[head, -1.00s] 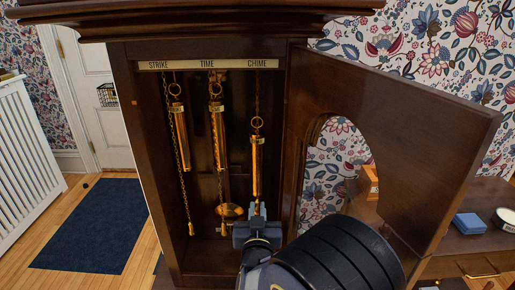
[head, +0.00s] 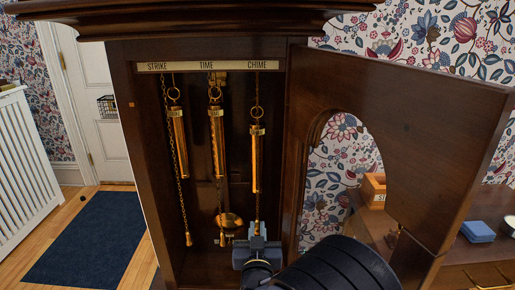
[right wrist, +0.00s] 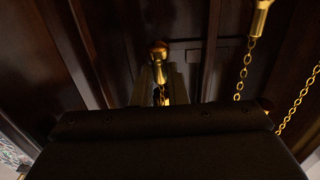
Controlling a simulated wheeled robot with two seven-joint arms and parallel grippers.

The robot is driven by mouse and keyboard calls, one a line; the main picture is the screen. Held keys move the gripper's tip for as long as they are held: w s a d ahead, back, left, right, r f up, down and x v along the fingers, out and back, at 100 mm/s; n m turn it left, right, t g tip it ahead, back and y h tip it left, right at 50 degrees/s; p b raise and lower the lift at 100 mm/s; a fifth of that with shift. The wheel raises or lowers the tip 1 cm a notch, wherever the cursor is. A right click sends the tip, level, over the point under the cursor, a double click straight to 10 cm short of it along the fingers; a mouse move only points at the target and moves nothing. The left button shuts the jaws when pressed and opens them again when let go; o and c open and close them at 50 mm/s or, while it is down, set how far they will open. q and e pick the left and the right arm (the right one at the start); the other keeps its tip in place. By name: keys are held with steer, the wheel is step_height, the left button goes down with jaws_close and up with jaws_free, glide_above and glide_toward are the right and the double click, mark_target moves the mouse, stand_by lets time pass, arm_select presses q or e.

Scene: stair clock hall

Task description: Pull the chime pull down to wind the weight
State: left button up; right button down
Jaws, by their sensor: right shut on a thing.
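The tall clock case stands open, with three brass weights under the labels STRIKE, TIME and CHIME. The chime weight (head: 256,162) hangs at the right, its top lower than those of the strike weight (head: 179,130) and time weight (head: 217,140). My right gripper (head: 258,240) is low in the case below the chime weight, shut on the chime pull. The brass pull (right wrist: 158,48) shows between the fingers in the right wrist view; in the head view the fingers mostly hide it. My left gripper is in neither view.
The strike pull (head: 188,239) and time pull (head: 222,238) hang on chains to the left, near the brass pendulum bob (head: 229,220). The open wooden door (head: 420,130) stands close to the right of my arm. A blue box (head: 478,231) lies on the side table.

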steer(key=shift+f+b, duration=2.1)
steer(key=shift+f, duration=0.8)
steer(key=c, duration=1.4)
jaws_free()
steer(key=shift+r, duration=0.2)
steer(key=shift+o, duration=0.4)
steer(key=shift+r, duration=0.1)
steer(key=s, duration=1.2)
